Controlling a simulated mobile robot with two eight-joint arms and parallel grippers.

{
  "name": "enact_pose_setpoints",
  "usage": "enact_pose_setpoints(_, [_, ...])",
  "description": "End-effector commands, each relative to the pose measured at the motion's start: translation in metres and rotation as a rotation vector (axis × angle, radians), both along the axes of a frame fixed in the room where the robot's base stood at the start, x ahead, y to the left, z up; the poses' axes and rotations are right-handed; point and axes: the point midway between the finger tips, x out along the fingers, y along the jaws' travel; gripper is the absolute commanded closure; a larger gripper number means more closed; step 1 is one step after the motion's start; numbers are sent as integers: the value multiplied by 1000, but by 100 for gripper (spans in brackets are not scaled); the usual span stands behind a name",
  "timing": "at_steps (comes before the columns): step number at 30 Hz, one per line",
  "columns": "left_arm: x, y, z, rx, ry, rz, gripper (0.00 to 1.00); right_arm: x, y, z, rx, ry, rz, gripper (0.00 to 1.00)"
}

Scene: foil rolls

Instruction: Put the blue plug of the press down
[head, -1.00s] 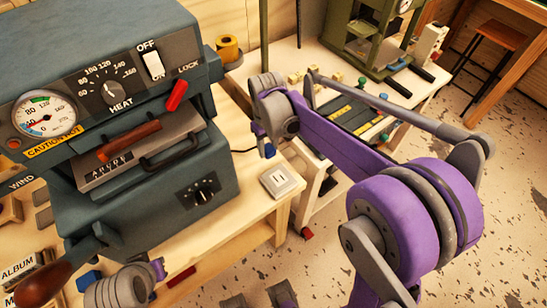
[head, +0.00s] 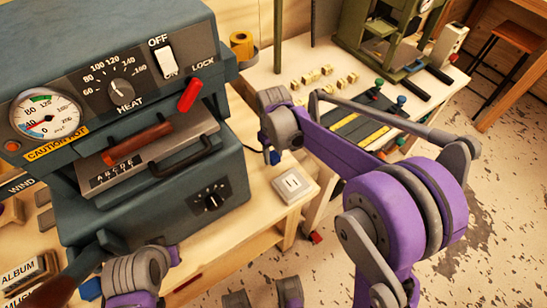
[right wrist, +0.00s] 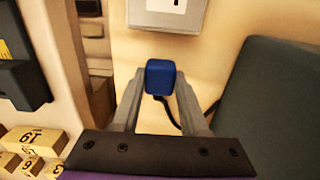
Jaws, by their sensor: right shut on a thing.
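My right gripper (right wrist: 160,100) is shut on the blue plug (right wrist: 160,77), with a finger on each side of it. A dark cable (right wrist: 168,115) runs from the plug. The teal-grey press (head: 150,205) stands on the wooden bench at left. I cannot tell whether the plug touches the bench. A grey and purple link of my left arm shows at the lower left; its gripper is out of view.
A white socket box (head: 292,187) sits on the bench near the plug; it also shows in the right wrist view (right wrist: 168,14). A second table behind holds small yellow blocks (head: 325,76) and a green machine (head: 385,35). Bare bench wood lies around the socket box.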

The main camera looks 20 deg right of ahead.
Motion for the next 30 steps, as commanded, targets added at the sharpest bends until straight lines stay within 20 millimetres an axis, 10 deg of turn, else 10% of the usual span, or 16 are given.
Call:
enact_pose_setpoints(26, [-1, 0, -12, 0, 4, 0, 100, 0, 0, -32, 0, 0, 0, 100])
enact_pose_setpoints(27, [-1, 0, -12, 0, 4, 0, 100, 0, 0, -32, 0, 0, 0, 53])
enact_pose_setpoints(30, [-1, 0, -12, 0, 4, 0, 100, 0, 0, -32, 0, 0, 0, 35])
